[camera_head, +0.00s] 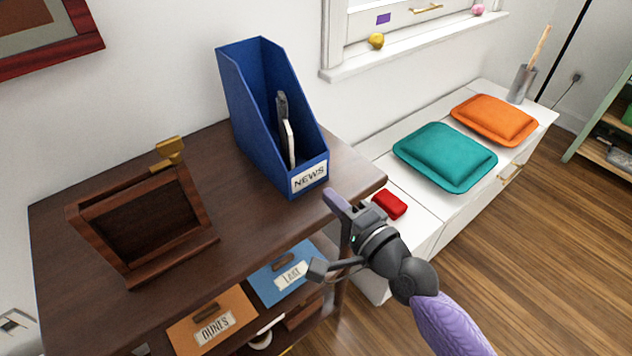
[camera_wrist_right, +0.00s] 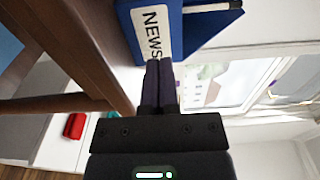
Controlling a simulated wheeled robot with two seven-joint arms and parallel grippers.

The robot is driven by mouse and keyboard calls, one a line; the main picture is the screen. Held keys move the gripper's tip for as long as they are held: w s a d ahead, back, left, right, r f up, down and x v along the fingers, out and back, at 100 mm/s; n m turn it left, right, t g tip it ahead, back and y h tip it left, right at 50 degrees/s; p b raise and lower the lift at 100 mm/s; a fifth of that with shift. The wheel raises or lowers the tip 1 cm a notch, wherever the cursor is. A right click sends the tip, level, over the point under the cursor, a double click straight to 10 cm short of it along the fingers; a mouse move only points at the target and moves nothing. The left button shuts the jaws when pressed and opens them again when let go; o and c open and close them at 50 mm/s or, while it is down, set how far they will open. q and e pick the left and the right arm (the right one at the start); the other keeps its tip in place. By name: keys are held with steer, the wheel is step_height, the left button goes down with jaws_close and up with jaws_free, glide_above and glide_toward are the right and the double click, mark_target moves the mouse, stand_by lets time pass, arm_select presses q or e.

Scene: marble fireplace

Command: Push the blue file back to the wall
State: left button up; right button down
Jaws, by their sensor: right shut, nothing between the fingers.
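The blue file (camera_head: 262,120) stands upright on the dark wooden cabinet top (camera_head: 110,185), with its "NEWS" label facing the front and a few thin items inside. Its back is close to the white wall; I cannot tell whether a gap is left. It also shows in the right wrist view (camera_wrist_right: 205,28), large and turned sideways. My right gripper (camera_head: 334,198) is shut and empty, in front of the file's labelled face near its lower right corner. In the wrist view its fingertips (camera_wrist_right: 158,66) are close to the label; contact cannot be made out. My left gripper is out of view.
A brown wooden stand (camera_head: 145,220) is left of the file. A low white bench (camera_head: 410,205) on the right holds a red object (camera_head: 389,205), a teal cushion (camera_head: 445,155) and an orange cushion (camera_head: 493,120).

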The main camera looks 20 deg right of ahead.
mark_target(308, 175)
steer(key=x, duration=0.4)
steer(key=shift+w+f+b, duration=0.1)
steer(key=shift+b, duration=0.3)
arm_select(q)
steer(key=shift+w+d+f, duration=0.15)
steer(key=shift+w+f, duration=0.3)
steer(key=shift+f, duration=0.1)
arm_select(e)
steer(key=shift+w+a, duration=0.15)
steer(key=shift+w, duration=0.15)
